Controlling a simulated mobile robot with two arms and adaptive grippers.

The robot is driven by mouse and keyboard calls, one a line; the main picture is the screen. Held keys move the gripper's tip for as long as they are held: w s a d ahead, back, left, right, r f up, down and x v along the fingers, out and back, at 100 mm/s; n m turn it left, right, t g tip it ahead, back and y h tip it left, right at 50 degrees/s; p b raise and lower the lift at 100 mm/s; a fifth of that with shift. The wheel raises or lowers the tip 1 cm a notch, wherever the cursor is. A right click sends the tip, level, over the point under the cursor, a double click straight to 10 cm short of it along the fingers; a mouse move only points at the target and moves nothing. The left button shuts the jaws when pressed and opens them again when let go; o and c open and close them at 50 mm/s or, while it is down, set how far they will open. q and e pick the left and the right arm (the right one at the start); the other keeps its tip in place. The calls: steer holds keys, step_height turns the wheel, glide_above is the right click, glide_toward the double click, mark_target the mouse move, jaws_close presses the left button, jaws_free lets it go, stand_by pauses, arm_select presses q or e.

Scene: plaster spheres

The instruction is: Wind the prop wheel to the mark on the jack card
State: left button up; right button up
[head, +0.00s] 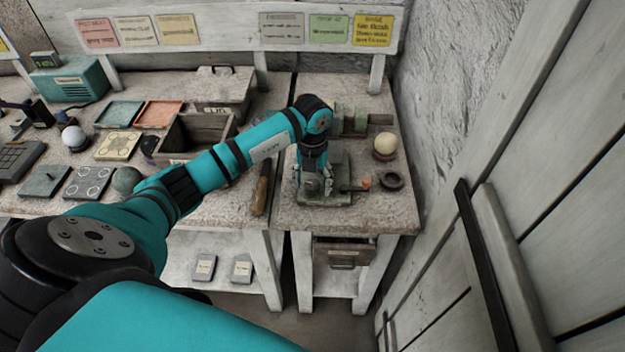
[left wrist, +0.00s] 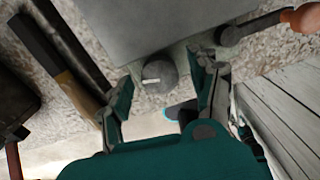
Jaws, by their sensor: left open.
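A grey-green jack-like device (head: 325,190) stands on the right bench, largely hidden by my left gripper (head: 314,186). In the left wrist view, a small round grey knob (left wrist: 160,76), perhaps the prop wheel, sits at the edge of the device's grey body (left wrist: 150,25). A short white line crosses the knob. My left gripper (left wrist: 163,90) is open, with one finger on each side of the knob. I cannot tell whether either finger touches it. Several cards, including a yellow one (head: 373,30), hang on the back board. I cannot tell which is the jack card. My right gripper is not in view.
A lever with an orange knob (head: 365,184) sticks out right of the device, near a dark ring (head: 391,180). A cream sphere (head: 386,143) stands behind. A wooden-handled tool (head: 261,190) lies left, beside the gap between benches. A wooden box (head: 190,135) stands farther left.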

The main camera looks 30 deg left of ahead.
arm_select(q)
steer(key=shift+f, duration=0.25)
steer(key=c, duration=1.1)
steer(key=shift+c, duration=0.2)
steer(key=shift+a+m+b, duration=0.1)
steer(key=shift+m+b, duration=0.7)
steer(key=shift+m, duration=0.1)
steer(key=m+b, duration=0.2)
steer(key=m, duration=0.1)
steer(key=shift+m+b, duration=1.05)
steer(key=shift+m, duration=0.45)
